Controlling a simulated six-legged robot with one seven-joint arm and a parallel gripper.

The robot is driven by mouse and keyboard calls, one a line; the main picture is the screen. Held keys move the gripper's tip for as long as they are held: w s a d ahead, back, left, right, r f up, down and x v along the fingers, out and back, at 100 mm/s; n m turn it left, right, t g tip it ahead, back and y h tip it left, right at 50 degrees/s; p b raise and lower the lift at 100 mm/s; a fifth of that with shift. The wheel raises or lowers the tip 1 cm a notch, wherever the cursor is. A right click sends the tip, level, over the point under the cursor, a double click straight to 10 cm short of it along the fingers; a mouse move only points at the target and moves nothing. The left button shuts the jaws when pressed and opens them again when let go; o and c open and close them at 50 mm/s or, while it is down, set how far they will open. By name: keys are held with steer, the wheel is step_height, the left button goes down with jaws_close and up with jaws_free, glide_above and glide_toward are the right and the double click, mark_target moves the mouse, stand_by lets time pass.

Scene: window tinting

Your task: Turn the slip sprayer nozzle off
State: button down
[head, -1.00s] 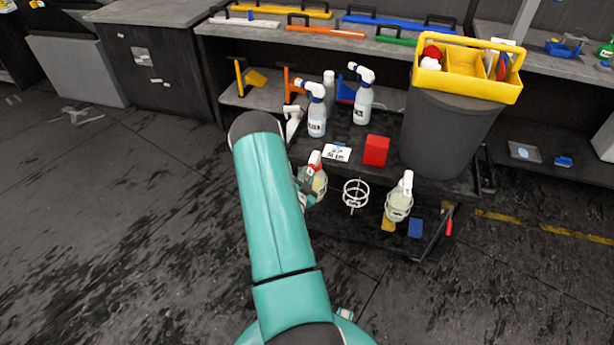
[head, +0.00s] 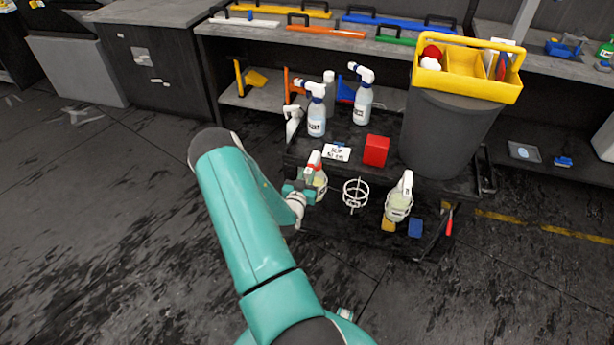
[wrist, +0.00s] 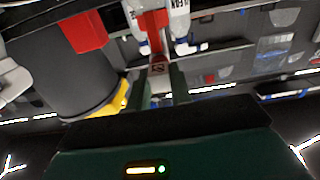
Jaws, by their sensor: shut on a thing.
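A spray bottle with a red and white head (head: 314,161) hangs upright in a wire ring holder on the front of the black cart. My gripper (head: 306,188) reaches it from the left, and its tips are at the bottle's near side. In the wrist view my gripper's two fingers (wrist: 161,84) are closed around a small reddish nozzle piece (wrist: 158,68) with a dark mark on its face. The red sprayer body (wrist: 155,22) shows beyond it. Fingers and arm hide part of the bottle; I cannot tell the nozzle's exact turn.
An empty wire ring (head: 355,194) is to the right, then another spray bottle (head: 399,200) in its holder. A grey bin (head: 437,133) carries a yellow caddy (head: 465,65). Floor at left is clear.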

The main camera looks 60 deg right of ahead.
stand_by(0.4)
steer(key=c, duration=1.2)
jaws_free()
steer(key=shift+c, duration=0.2)
steer(key=s+a, duration=0.2)
steer(key=a, duration=1.1)
steer(key=shift+a, duration=0.3)
steer(key=shift+s, duration=0.1)
